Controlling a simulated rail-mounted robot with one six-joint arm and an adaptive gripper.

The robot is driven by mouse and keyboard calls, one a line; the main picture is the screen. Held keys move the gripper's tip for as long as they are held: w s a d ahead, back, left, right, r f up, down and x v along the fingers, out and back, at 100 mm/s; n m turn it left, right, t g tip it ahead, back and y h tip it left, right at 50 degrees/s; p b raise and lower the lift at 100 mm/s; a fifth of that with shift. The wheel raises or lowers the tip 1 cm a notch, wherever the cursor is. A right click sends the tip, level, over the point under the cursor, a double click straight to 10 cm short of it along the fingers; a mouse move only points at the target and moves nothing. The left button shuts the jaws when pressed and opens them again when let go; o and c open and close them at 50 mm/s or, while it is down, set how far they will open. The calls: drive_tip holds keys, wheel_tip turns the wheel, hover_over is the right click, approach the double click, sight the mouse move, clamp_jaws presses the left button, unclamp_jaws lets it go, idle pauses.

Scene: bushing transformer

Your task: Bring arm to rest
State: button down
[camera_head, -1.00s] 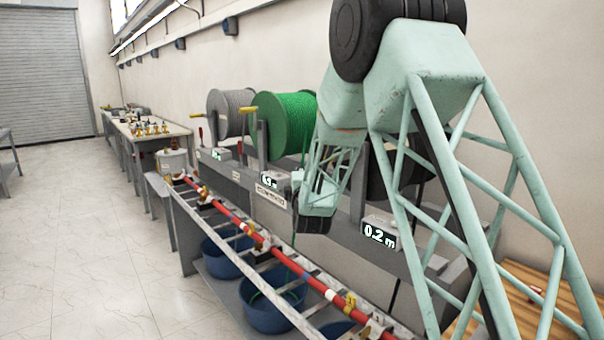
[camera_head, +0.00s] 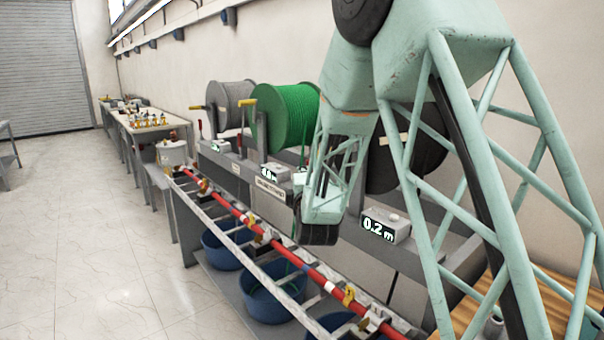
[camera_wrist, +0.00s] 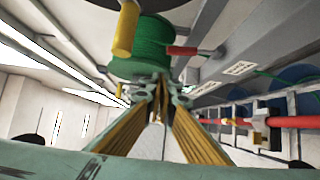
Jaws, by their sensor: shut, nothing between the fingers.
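My gripper (camera_wrist: 160,88) shows in the wrist view, its two ribbed yellowish fingers coming together at the tips. It is shut with nothing between the fingers. In that view its tips lie just below the green rope reel (camera_wrist: 140,48) in the picture; I cannot tell the gap in depth. In the head view my pale green arm (camera_head: 440,90) is raised and bent across the right side, with a forearm link (camera_head: 335,175) hanging down in front of the reels. The gripper itself cannot be made out there.
A grey bench carries a grey reel (camera_head: 231,108), a green reel (camera_head: 285,115) and a dark reel. A 0.2 m display (camera_head: 380,229) sits on it. A ladder with a red pole (camera_head: 318,277) runs along the front, above blue tubs (camera_head: 272,303).

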drive_tip(key=shift+r, duration=0.1)
drive_tip(key=s+d+r+m+g, duration=0.25)
drive_tip(key=s+d, duration=0.25)
drive_tip(key=s, duration=0.3)
drive_tip(key=s+d+r+m+g+h, duration=0.1)
drive_tip(key=s+d+r+m+g, duration=0.1)
drive_tip(key=s+d+m, duration=0.45)
drive_tip(key=s+d+r+m+g, duration=0.1)
drive_tip(key=s+d+r+g, duration=0.2)
drive_tip(key=s, duration=0.7)
drive_tip(key=s+d+f+m+g, duration=0.2)
drive_tip(key=s+d+m, duration=0.1)
drive_tip(key=s, duration=1.1)
drive_tip(key=s+d+f+m+g+h, duration=0.1)
drive_tip(key=s+d, duration=0.4)
drive_tip(key=s, duration=0.9)
drive_tip(key=s+d+f+m+g, duration=0.2)
drive_tip(key=s+d+m+g, duration=0.1)
drive_tip(key=s, duration=1.2)
drive_tip(key=d+m, duration=0.1)
drive_tip(key=m, duration=0.1)
drive_tip(key=shift+f+m+h, duration=0.4)
drive_tip(key=c, duration=3.4)
unclamp_jaws()
